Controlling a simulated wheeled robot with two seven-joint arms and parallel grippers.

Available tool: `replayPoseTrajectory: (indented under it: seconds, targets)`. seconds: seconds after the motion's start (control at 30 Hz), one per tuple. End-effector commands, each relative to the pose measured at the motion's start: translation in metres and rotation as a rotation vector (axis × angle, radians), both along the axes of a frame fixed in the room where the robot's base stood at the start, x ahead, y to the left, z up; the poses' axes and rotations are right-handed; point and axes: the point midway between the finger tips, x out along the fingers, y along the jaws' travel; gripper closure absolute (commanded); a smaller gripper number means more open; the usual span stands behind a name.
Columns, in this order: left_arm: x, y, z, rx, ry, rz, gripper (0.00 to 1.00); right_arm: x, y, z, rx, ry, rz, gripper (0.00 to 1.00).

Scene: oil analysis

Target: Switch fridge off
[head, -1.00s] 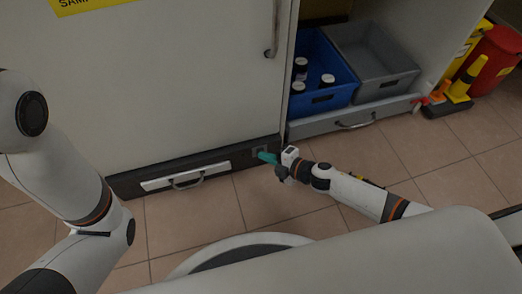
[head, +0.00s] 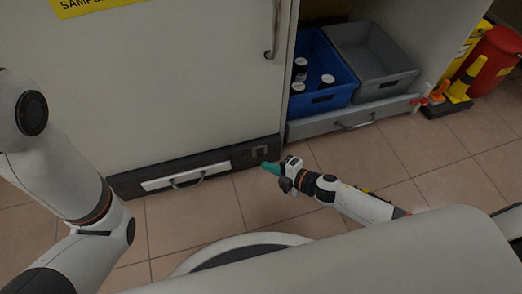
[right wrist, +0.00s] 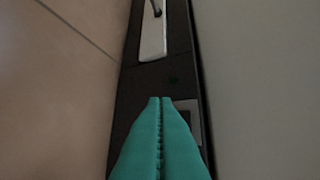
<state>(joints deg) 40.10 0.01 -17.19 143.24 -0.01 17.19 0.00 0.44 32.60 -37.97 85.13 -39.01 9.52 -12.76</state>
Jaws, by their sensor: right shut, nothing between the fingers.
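The fridge (head: 180,75) is a large pale cabinet with a closed door and a dark base strip. A small grey switch panel (head: 259,152) sits at the right end of that strip; whether it is on or off is too small to tell. My right gripper (head: 265,166), with teal fingers, is shut and empty just below and right of the panel, apart from it. In the right wrist view, the shut fingers (right wrist: 160,100) partly hide the grey panel (right wrist: 191,106). My left arm shows at the left, but its gripper is out of view.
A white drawer front with a handle (head: 187,178) is in the base strip. Right of the fridge, an open shelf holds a blue crate (head: 323,99) with bottles and a grey crate (head: 375,68). A red bin (head: 494,60) stands far right. Tiled floor in front is clear.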

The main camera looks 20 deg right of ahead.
Motion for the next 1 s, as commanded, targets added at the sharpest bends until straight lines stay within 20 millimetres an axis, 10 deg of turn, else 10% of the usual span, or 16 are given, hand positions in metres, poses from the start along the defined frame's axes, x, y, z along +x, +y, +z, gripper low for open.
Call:
replayPoseTrajectory:
  seconds: [1.0]
  targets:
    - [0.006, 0.001, 0.005, -0.002, 0.020, -0.001, 0.64, -0.030, 0.009, 0.015, 0.047, -0.005, 0.006, 1.00]
